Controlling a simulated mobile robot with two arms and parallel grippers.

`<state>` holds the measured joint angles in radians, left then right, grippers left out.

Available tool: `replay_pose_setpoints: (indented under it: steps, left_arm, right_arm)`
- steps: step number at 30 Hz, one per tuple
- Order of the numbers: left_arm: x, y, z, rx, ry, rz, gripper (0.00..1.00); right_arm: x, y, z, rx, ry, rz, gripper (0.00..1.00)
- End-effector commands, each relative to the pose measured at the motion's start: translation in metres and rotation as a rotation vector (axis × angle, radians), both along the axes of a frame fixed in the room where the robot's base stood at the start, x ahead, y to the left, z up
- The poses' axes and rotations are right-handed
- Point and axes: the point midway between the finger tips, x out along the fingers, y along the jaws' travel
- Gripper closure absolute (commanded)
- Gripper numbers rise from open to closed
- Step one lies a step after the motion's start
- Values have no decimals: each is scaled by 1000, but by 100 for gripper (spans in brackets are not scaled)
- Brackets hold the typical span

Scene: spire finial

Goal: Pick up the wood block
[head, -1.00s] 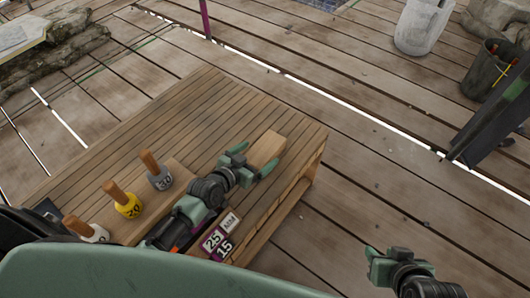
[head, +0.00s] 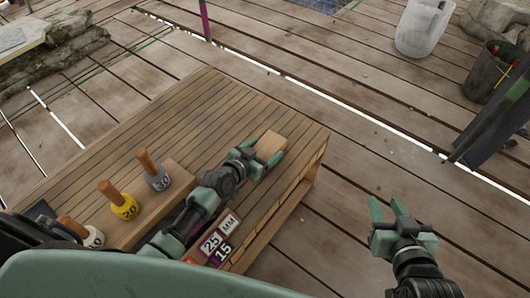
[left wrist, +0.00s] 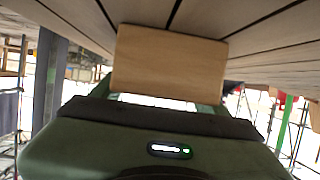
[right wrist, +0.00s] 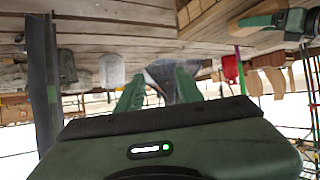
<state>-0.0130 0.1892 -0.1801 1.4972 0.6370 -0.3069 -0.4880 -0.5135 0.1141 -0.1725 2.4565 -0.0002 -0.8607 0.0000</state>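The wood block (head: 269,147) is a plain light-brown piece on the slatted wooden table, near its right edge. My left gripper (head: 265,151) is at the block, with its fingers spread along the block's two sides. In the left wrist view the block (left wrist: 168,62) fills the space in front of the palm and hides most of the fingers. Finger contact with the block cannot be made out. My right gripper (head: 388,208) is open and empty, out to the right of the table above the deck; its spread fingers also show in the right wrist view (right wrist: 160,88).
The table (head: 185,115) also carries wooden-handled weights, one yellow (head: 124,204) and one grey (head: 156,180), on a wooden strip beside my left arm. Number tiles (head: 212,242) lie near its front edge. A pale bucket (head: 422,27) and dark bin (head: 490,70) stand on the deck.

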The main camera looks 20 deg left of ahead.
Motion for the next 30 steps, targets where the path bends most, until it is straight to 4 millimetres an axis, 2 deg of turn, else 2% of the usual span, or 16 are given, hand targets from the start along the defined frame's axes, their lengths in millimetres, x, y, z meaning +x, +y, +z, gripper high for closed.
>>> replay_pose_setpoints:
  steps: [1, 3, 6, 16, 20, 26, 30]
  left_arm:
    - [0, 0, 0, 0, 0, 0, 43]
    - [0, 0, 0, 0, 0, 0, 62]
    - [0, 0, 1, -1, -3, 1, 84]
    - [0, 0, 3, 0, -3, 1, 84]
    - [0, 0, 8, 0, -3, 0, 84]
    - [1, 0, 26, -2, -5, 0, 84]
    - [1, 0, 45, -2, -6, 0, 84]
  right_arm:
    - [0, 0, 0, 0, 0, 0, 64]
    - [0, 0, 0, 0, 1, 0, 64]
    - [0, 0, 0, 0, 1, 0, 64]
    - [-1, 0, -1, -2, 10, 0, 64]
    - [-9, -5, -10, -16, 70, -6, 64]
    - [-37, -16, -34, -57, 247, -19, 64]
    - [-74, -28, -55, -99, 443, -33, 64]
